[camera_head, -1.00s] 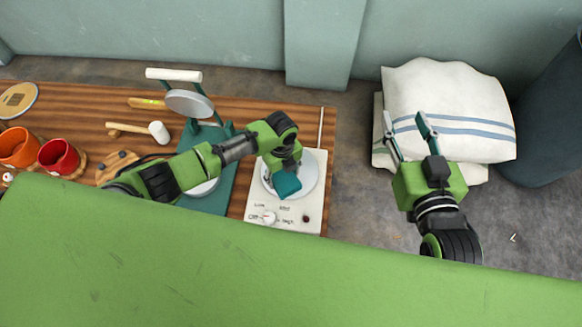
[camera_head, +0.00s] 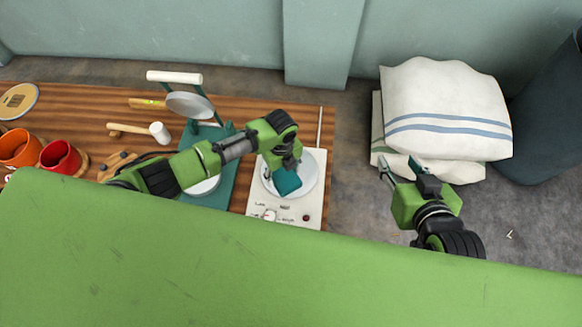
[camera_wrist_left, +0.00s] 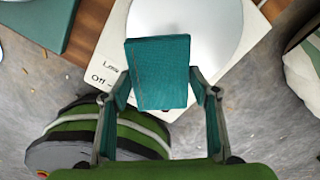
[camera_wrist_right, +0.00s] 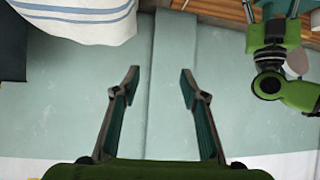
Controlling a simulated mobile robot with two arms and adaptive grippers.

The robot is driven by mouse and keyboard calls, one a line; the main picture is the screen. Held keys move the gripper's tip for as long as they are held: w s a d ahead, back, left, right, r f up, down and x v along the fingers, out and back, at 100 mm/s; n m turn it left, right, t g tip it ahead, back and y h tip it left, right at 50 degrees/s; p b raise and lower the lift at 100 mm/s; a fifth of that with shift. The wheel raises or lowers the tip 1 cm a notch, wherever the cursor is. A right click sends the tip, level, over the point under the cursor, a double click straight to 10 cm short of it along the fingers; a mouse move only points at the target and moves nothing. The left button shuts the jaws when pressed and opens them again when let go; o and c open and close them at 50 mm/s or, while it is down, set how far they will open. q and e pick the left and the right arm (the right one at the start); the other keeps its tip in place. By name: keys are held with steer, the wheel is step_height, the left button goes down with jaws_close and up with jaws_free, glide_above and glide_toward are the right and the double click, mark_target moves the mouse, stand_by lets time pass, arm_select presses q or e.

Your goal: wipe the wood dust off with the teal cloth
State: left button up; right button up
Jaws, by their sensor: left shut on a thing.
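The teal cloth (camera_head: 286,181) is a folded block held in my left gripper (camera_head: 287,168). In the left wrist view the cloth (camera_wrist_left: 160,75) sits between both fingers of the left gripper (camera_wrist_left: 160,88), which is shut on it. The cloth is over the round pale plate (camera_head: 306,177) of a white hot plate unit (camera_head: 290,212); I cannot tell whether it touches. No wood dust is clear on the plate; the cloth and arm hide part of it. My right gripper (camera_head: 404,166) is open and empty beside the white sacks; its fingers (camera_wrist_right: 160,82) stand apart in the right wrist view.
A teal press (camera_head: 213,135) with a white handle stands left of the hot plate. A mallet (camera_head: 158,132), a red pot (camera_head: 60,157) and an orange pot (camera_head: 19,148) are further left on the wooden bench (camera_head: 95,110). White striped sacks (camera_head: 445,95) are stacked at right.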

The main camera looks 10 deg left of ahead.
arm_select(q)
steer(key=shift+r+p, duration=0.3)
steer(key=shift+r, duration=0.05)
steer(key=shift+r+p, duration=0.4)
steer(key=shift+p, duration=0.15)
steer(key=shift+r+p, duration=0.4)
steer(key=shift+p, duration=0.05)
steer(key=shift+r+p, duration=0.35)
steer(key=shift+p, duration=0.05)
arm_select(e)
steer(key=s+d+f+g+h, duration=0.1)
steer(key=s+d+f+g, duration=0.1)
steer(key=s, duration=0.5)
steer(key=s+d+f+g+h, duration=0.1)
steer(key=s+d+f+g, duration=0.1)
steer(key=s+f+g, duration=0.2)
steer(key=shift+s+f+m+g, duration=0.3)
steer(key=shift+s+g, duration=0.4)
steer(key=shift+s, duration=0.65)
